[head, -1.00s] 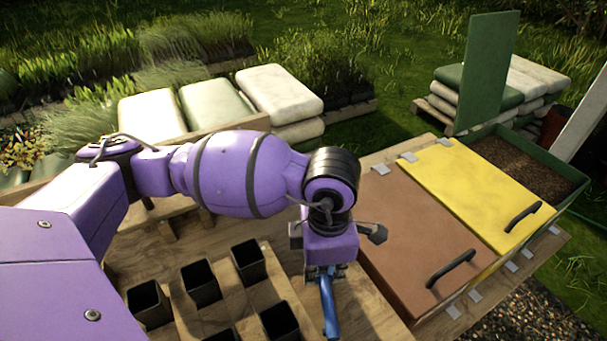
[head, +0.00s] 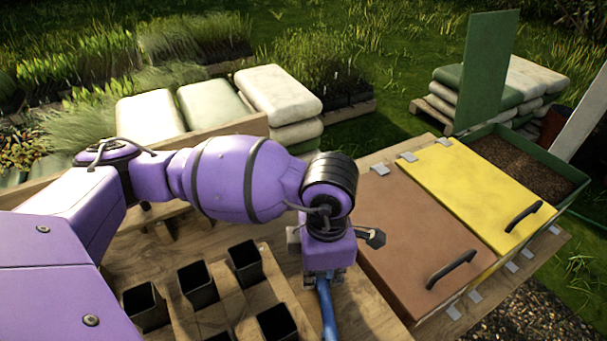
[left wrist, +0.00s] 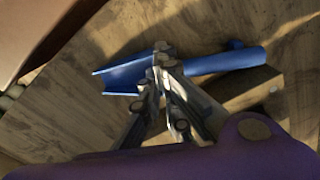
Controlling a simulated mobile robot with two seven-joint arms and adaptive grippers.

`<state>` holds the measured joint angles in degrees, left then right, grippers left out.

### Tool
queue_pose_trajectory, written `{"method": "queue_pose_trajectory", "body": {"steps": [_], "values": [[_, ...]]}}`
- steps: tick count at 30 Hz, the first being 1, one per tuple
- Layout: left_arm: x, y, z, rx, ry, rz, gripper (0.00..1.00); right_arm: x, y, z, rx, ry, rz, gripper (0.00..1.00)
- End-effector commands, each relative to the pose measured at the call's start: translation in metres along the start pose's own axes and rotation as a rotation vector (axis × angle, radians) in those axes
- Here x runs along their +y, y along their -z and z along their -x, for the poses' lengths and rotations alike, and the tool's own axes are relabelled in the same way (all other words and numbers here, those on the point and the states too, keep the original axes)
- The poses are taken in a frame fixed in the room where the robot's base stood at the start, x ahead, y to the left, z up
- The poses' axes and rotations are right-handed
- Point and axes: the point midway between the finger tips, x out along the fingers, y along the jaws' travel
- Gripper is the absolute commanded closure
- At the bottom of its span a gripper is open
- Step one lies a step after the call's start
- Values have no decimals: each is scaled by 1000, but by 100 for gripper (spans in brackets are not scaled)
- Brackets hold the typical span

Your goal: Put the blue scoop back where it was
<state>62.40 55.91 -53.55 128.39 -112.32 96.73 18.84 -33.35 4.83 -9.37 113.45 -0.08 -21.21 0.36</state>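The blue scoop shows in the left wrist view (left wrist: 215,62), its open trough to the left and its round handle to the right. In the head view, part of the scoop (head: 328,312) shows just below my left gripper (head: 322,279) and runs toward the bottom edge. In the left wrist view, the fingers of my left gripper (left wrist: 165,58) come together across the scoop's middle and hide that part. The gripper looks shut on it. The scoop is over the wooden table; I cannot tell whether it touches the boards. My right gripper is not in view.
Several black square pots (head: 199,285) sit in a wooden rack left of my gripper. To the right are a brown lid (head: 415,235) and a yellow lid (head: 478,185) with black handles, and a green bin of soil (head: 570,170). Bare tabletop (head: 370,318) lies right of the scoop.

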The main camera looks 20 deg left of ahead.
Motion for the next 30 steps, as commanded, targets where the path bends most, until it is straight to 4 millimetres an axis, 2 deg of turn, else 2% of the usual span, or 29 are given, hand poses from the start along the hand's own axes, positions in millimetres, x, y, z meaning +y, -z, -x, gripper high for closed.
{"method": "queue_pose_trajectory", "body": {"steps": [1,6,17,23,30], "values": [[1,-1,0,-2,-2,-1,97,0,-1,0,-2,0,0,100],[1,-1,1,-2,-3,-1,75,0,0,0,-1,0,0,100],[1,-1,3,-2,-3,-1,73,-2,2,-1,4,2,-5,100],[2,-2,30,-6,-6,-2,73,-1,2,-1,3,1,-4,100],[2,-2,83,-6,-7,-1,73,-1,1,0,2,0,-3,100]]}}
